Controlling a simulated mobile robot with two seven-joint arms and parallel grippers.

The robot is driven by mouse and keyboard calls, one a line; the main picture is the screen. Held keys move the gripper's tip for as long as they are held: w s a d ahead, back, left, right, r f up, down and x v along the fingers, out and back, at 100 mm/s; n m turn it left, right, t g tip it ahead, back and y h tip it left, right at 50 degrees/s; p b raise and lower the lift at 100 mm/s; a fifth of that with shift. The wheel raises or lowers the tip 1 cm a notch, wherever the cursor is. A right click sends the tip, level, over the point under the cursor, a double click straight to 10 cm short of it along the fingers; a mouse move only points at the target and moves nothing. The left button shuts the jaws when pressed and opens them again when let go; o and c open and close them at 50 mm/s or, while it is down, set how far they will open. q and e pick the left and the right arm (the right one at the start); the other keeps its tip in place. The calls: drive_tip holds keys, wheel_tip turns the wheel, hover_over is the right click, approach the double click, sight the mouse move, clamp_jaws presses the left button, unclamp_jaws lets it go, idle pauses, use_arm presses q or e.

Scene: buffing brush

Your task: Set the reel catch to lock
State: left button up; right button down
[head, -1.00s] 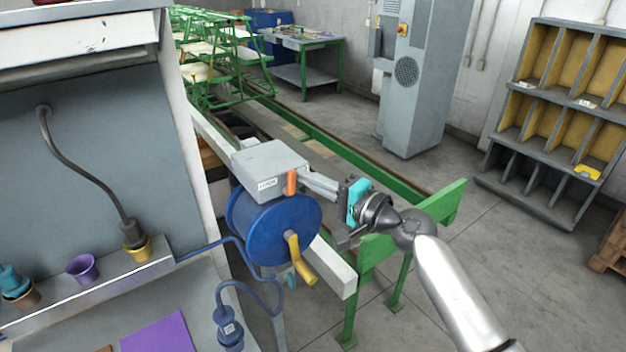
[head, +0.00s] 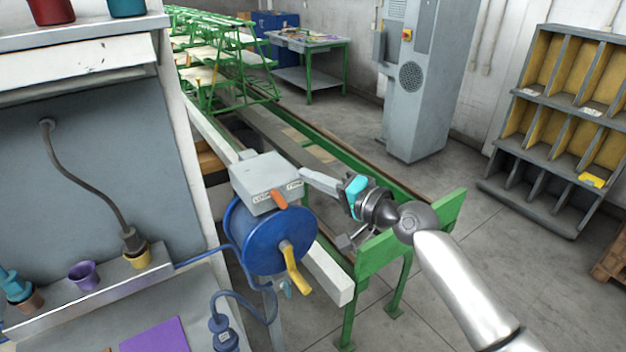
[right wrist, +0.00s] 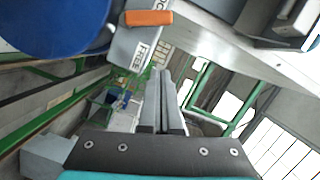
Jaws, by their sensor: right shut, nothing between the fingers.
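The reel catch is a small orange lever (head: 279,200) on the front of a grey box (head: 262,170) above the blue cable reel (head: 262,235). In the head view it slants between a left label that looks like LOCK and a right label that looks like FREE. The right wrist view shows the lever (right wrist: 148,17) at the top, near the FREE label and a partly hidden label. My right gripper (head: 305,175) is shut and empty, its fingertips just right of the box and apart from the lever. Its fingers (right wrist: 160,95) show together in the wrist view. My left gripper is not in view.
A yellow crank handle (head: 294,268) sticks out from the reel's front. A green rail frame (head: 410,235) stands right of the reel, under my right arm. A grey workbench with cups (head: 83,275) is on the left.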

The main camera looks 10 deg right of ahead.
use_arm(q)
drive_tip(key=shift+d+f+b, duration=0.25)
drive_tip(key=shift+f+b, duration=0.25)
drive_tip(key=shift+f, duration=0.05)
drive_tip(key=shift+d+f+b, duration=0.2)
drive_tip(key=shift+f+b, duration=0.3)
use_arm(e)
drive_tip(key=v, duration=1)
drive_tip(key=shift+a, duration=0.15)
